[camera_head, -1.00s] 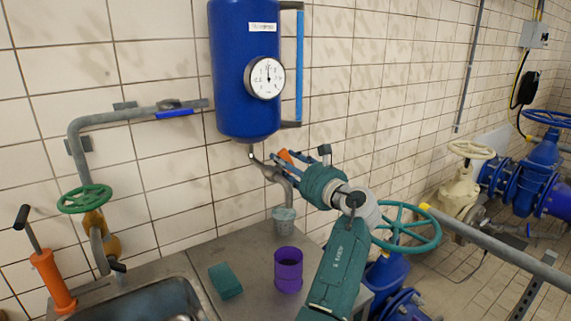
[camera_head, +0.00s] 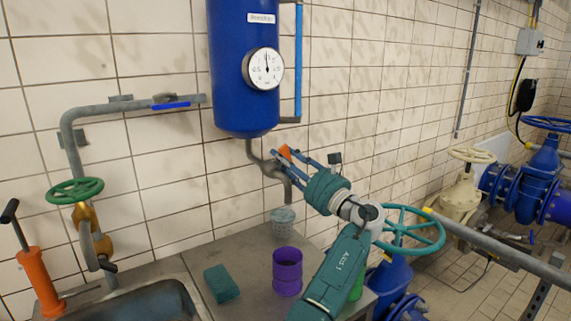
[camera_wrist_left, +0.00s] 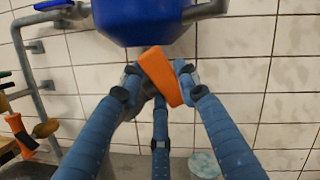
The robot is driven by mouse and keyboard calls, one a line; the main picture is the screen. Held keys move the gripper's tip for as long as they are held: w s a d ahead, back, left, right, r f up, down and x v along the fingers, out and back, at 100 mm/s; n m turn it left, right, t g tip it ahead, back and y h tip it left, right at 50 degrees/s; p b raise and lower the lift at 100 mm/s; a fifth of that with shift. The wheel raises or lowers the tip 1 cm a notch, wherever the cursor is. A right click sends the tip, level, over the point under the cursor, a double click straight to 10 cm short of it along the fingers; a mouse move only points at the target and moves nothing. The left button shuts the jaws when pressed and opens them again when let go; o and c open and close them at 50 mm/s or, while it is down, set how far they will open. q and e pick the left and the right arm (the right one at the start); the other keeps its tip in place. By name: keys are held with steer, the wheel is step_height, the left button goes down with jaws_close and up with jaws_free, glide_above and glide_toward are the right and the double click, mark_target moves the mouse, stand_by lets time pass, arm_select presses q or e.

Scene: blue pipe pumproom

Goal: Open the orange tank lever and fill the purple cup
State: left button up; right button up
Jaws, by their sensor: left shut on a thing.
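The orange tank lever (camera_head: 284,152) sits on the grey outlet pipe (camera_head: 262,165) under the blue tank (camera_head: 243,80). My left gripper (camera_head: 283,157) is shut on the lever. In the left wrist view the orange lever (camera_wrist_left: 161,76) shows between the blue fingers (camera_wrist_left: 155,85). The purple cup (camera_head: 287,272) stands upright on the metal counter, nearer than the outlet and apart from the gripper. Fingers partly hide the valve. My right gripper is not in view.
A pale grey-green cup-like piece (camera_head: 283,219) is below the pipe's end. A green sponge (camera_head: 221,283) lies left of the purple cup, beside the sink (camera_head: 160,302). A teal handwheel (camera_head: 408,230) stands close to my left arm.

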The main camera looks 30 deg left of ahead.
arm_select(q)
steer(key=shift+r, duration=0.1)
steer(key=o, duration=1.1)
steer(key=shift+a, duration=0.1)
steer(key=shift+c, duration=0.2)
steer(key=shift+o, duration=0.6)
steer(key=shift+w, duration=0.1)
steer(key=v, duration=1.2)
